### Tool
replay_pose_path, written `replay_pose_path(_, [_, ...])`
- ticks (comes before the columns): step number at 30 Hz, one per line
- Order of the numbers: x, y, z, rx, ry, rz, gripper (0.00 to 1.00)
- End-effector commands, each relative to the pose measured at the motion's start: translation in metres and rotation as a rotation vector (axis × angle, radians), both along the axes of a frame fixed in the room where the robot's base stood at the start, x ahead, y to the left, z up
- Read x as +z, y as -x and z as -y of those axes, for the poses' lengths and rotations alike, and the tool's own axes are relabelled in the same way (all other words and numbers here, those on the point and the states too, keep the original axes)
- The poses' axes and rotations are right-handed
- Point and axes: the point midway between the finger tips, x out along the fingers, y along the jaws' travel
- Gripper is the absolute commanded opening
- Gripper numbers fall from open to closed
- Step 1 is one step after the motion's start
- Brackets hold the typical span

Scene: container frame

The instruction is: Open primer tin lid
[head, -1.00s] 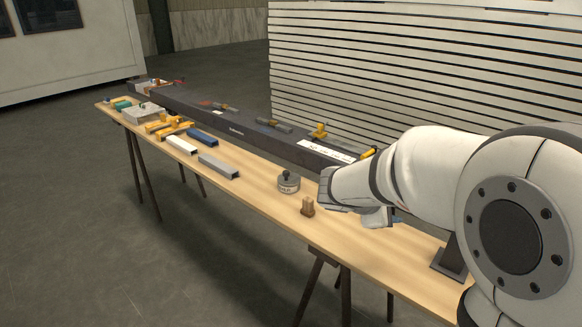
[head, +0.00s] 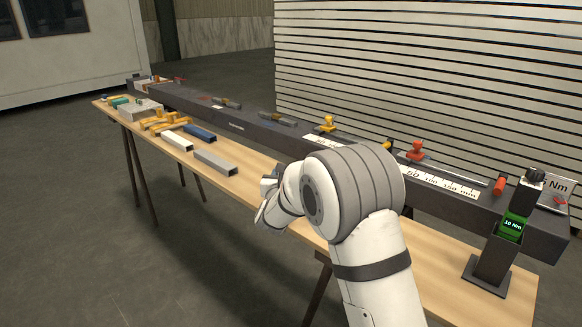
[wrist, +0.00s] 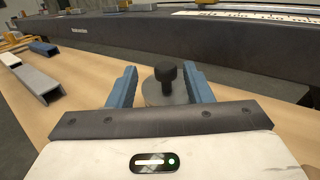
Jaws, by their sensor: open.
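The primer tin (wrist: 155,92) is a small grey round tin with a black knob (wrist: 166,73) on its lid. It stands on the wooden table in the wrist view, and its lower part is hidden by my gripper's body. My gripper (wrist: 164,84) is open, with one blue finger on each side of the tin and knob. Gaps show between the fingers and the knob; I cannot tell whether they touch the tin. In the head view my arm hides the tin, and my gripper (head: 268,205) shows only in part over the table.
A long dark beam (head: 240,127) runs along the table's back edge. Grey (head: 215,162), white (head: 177,141) and blue (head: 200,133) channel pieces lie to the left. A holder with a green-display tool (head: 490,262) stands at the right end. Bare table (wrist: 75,104) lies left of my gripper.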

Motion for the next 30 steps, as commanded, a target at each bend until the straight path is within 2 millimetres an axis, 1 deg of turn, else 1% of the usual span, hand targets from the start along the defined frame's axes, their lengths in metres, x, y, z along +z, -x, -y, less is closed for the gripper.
replay_pose_path(1, [-0.002, -0.01, 0.004, -0.005, 0.0, -0.001, 0.46])
replay_pose_path(3, [-0.002, -0.022, 0.007, -0.008, 0.001, -0.001, 0.46])
replay_pose_path(6, [-0.002, -0.035, 0.009, -0.01, 0.0, -0.001, 0.46])
replay_pose_path(9, [-0.001, -0.044, 0.011, -0.012, 0.0, -0.002, 0.46])
replay_pose_path(12, [-0.001, -0.047, 0.011, -0.012, 0.0, -0.002, 0.46])
replay_pose_path(19, [-0.001, -0.048, 0.012, -0.013, 0.0, -0.002, 0.46])
replay_pose_path(30, [-0.001, -0.048, 0.013, -0.014, 0.0, -0.002, 0.15])
